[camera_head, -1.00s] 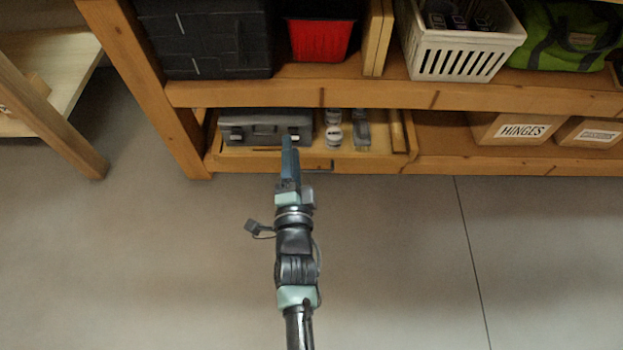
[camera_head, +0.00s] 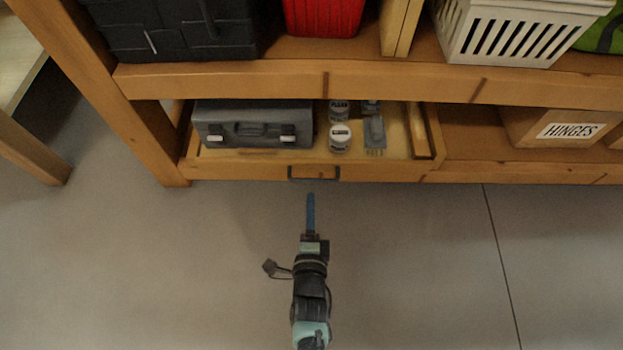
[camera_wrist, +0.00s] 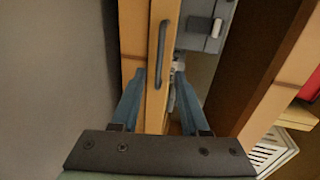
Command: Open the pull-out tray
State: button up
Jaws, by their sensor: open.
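The pull-out tray (camera_head: 230,169) is a shallow wooden tray on the lower shelf of the bench. Its front shows a dark bar handle (camera_head: 314,172). A grey case, small jars and a grey tool lie in it. In the head view my gripper (camera_head: 310,197) is just in front of and below the handle, apart from it. In the wrist view the two blue fingers of my gripper (camera_wrist: 160,85) are spread with nothing between them held. The handle (camera_wrist: 162,55) shows beyond the fingertips, upright in that picture, along the tray front (camera_wrist: 154,105).
The wooden upper shelf (camera_head: 230,82) overhangs the tray and holds a black box (camera_head: 170,25), a red bin (camera_head: 323,15) and a white basket (camera_head: 505,30). A HINGES box (camera_head: 560,130) stands right of the tray. The floor in front is clear.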

aim_at(311, 179)
jog(key=shift+b+x, duration=3.05)
jog(key=shift+x, duration=1.5)
grip_shut()
